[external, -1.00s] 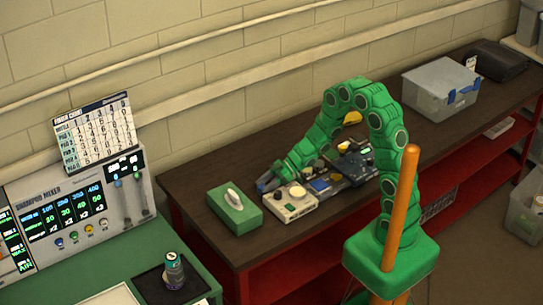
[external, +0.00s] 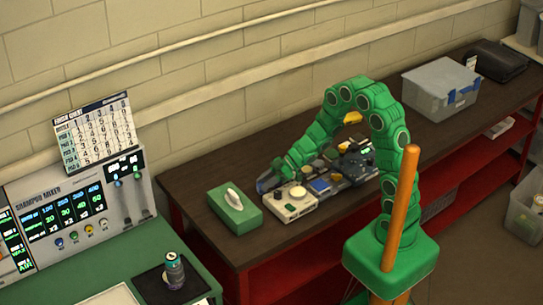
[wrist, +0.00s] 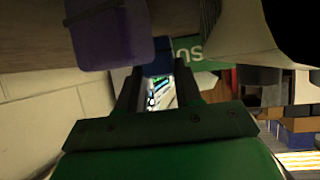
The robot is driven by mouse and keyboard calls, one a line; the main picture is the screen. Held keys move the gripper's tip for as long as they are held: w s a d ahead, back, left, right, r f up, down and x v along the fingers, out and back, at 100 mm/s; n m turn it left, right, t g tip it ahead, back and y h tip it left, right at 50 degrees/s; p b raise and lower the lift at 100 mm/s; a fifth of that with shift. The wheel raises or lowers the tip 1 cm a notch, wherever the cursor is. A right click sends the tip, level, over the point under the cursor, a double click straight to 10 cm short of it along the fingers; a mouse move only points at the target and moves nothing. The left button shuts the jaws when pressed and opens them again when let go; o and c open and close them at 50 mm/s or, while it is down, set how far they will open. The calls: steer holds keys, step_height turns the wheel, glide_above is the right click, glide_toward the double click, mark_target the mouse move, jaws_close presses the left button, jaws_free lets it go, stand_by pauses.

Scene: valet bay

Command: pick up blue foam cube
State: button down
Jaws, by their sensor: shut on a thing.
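My gripper (external: 264,186) is low over the dark bench, just behind the green tissue box (external: 236,208) and left of a pale device. In the wrist view my gripper (wrist: 156,76) has its two dark fingers around a dark blue block (wrist: 157,56), which appears to be the blue foam cube. Only a small part of the block shows between the fingertips. In the external view the arm's end mostly hides it, and I cannot tell whether it touches the bench.
A purple-blue box-like thing (wrist: 108,36) is close beside the fingers in the wrist view. The pale device (external: 291,203), a blue-topped item (external: 320,186) and dark gear (external: 356,165) crowd the bench to the right. A grey bin (external: 440,92) stands farther back.

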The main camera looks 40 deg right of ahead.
step_height(320, 180, up, 9)
steer(key=shift+f, duration=0.2)
stand_by(0.3)
